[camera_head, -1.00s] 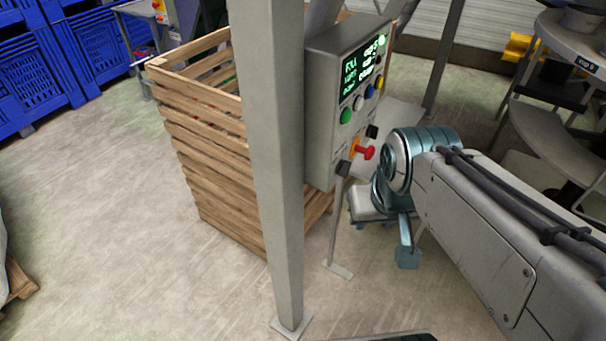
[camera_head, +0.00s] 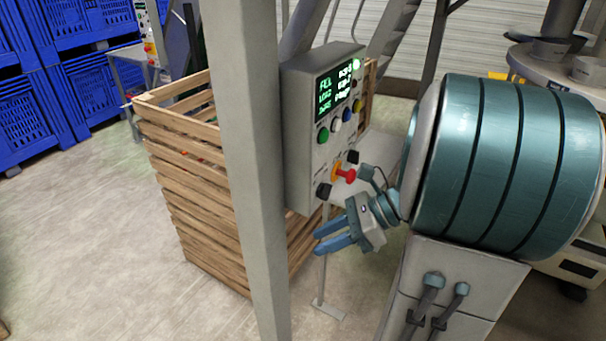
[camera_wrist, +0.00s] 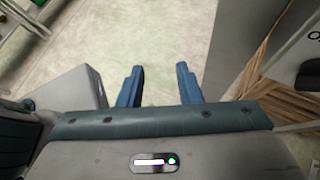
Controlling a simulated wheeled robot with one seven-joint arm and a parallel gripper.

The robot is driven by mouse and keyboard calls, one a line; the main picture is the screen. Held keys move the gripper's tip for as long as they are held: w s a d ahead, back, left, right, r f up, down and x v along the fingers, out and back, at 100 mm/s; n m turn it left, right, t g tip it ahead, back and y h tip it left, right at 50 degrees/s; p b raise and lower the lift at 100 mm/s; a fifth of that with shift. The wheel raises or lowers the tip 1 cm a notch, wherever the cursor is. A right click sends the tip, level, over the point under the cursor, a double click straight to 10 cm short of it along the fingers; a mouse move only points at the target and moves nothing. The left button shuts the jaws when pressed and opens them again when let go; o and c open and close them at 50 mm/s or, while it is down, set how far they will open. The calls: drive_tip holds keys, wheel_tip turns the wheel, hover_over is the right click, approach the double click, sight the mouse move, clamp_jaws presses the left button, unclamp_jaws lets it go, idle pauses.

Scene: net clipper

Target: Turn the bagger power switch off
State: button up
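The grey control box (camera_head: 296,130) faces right on its stand. It has a lit screen (camera_head: 335,90), coloured buttons, two black knobs (camera_head: 323,190) (camera_head: 352,157) and a red switch (camera_head: 346,174) on a yellow base between them. The labels are too small to read, so I cannot tell which is the power switch. My gripper (camera_head: 320,239) is just below and in front of the lower part of the box, apart from the controls. Its two blue fingers are spread and empty, as the wrist view (camera_wrist: 160,88) shows.
A grey post (camera_head: 250,180) stands left of the box, before a slatted wooden crate (camera_head: 190,180). Blue crates (camera_head: 92,35) are stacked at the back left. Round grey machinery (camera_head: 560,60) stands at the right. The floor at the left is open.

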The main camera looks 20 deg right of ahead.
drive_tip(key=w+d+f+m+t+y+b, duration=0.1)
drive_tip(key=w+d+f+m+t, duration=0.15)
drive_tip(key=d+m+t, duration=0.4)
drive_tip(key=m+t+h+b, duration=0.1)
drive_tip(key=m+t, duration=0.3)
drive_tip(key=m, duration=0.4)
approach(325, 192)
drive_tip(key=p+x, duration=0.1)
drive_tip(key=x, duration=0.6)
drive_tip(key=shift+w+d, duration=0.25)
drive_tip(key=shift+w, duration=0.1)
clamp_jaws()
